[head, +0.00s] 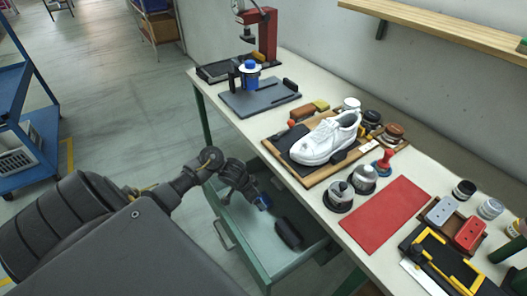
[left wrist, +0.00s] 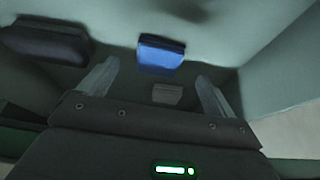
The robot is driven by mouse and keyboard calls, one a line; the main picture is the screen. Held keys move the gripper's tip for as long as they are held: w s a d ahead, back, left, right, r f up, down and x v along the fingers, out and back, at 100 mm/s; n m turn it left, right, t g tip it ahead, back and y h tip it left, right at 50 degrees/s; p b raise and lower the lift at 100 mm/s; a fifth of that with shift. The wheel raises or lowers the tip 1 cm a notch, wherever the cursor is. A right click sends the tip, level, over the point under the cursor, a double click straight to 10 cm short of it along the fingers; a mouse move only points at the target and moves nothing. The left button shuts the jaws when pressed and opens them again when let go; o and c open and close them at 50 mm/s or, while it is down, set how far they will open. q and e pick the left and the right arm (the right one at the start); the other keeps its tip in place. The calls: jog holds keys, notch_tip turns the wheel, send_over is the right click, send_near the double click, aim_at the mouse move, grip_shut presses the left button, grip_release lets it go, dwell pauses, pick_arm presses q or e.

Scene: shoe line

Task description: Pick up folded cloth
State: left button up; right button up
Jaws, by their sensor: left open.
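A small blue block-like item, which looks like the folded cloth (left wrist: 160,52), lies in the open drawer (head: 262,262) under the bench. It also shows in the head view (head: 264,202), partly hidden by my gripper. My left gripper (head: 254,194) reaches down into the drawer beside the blue item. In the left wrist view my left gripper (left wrist: 157,84) has its fingers wide apart with nothing between them; the blue item lies beyond the fingertips, roughly centred. My right gripper is in neither view.
A dark oblong object (head: 288,233) lies in the drawer close to the blue item; it also shows in the wrist view (left wrist: 45,42). The drawer walls surround the gripper. The bench above carries a white shoe (head: 325,139), a red mat (head: 385,215) and a grey plate (head: 259,97).

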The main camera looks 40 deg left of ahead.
pick_arm(q)
jog(key=shift+f, duration=0.1)
jog(key=b+x, duration=0.1)
jog(key=x, duration=0.3)
jog(key=shift+w+d+f+b, duration=0.1)
jog(key=shift+f+b, duration=0.25)
jog(key=shift+b, duration=0.05)
jog(key=shift+w+f, duration=0.15)
jog(key=shift+f, duration=0.1)
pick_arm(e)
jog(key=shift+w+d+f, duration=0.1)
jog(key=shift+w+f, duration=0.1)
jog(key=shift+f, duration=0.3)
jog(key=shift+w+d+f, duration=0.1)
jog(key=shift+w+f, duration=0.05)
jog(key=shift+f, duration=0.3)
pick_arm(q)
jog(key=shift+r, duration=0.1)
jog(key=c, duration=1.1)
jog(key=shift+o, duration=0.2)
notch_tip(320, 180, up, 10)
jog(key=p, duration=0.3)
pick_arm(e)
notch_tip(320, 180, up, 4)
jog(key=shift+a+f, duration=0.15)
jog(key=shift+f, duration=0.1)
